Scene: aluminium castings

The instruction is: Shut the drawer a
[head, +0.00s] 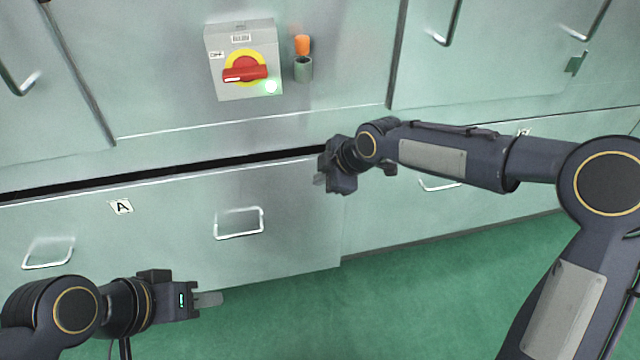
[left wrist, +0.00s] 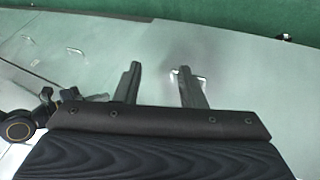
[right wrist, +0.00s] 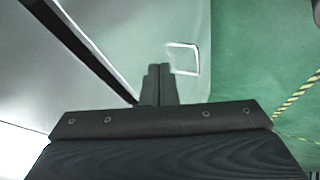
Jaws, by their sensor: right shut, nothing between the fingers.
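Drawer A (head: 165,235) is the wide pale green front at lower left in the head view, with an "A" label (head: 121,206) and two wire handles, one in the middle (head: 239,222) and one at the left (head: 48,252). A dark gap (head: 200,165) runs along its top edge, so it stands slightly open. My right gripper (head: 320,181) is at the drawer's upper right end; contact cannot be told. Its fingers are together and empty in the right wrist view (right wrist: 158,80). My left gripper (head: 208,299) is low in front of the drawer. Its fingers are apart and empty in the left wrist view (left wrist: 160,85).
A grey switch box (head: 244,60) with a red rotary handle sits on the panel above, beside an orange and green fitting (head: 303,58). Another front with a handle (head: 440,185) lies to the right. The green floor (head: 420,290) in front looks clear.

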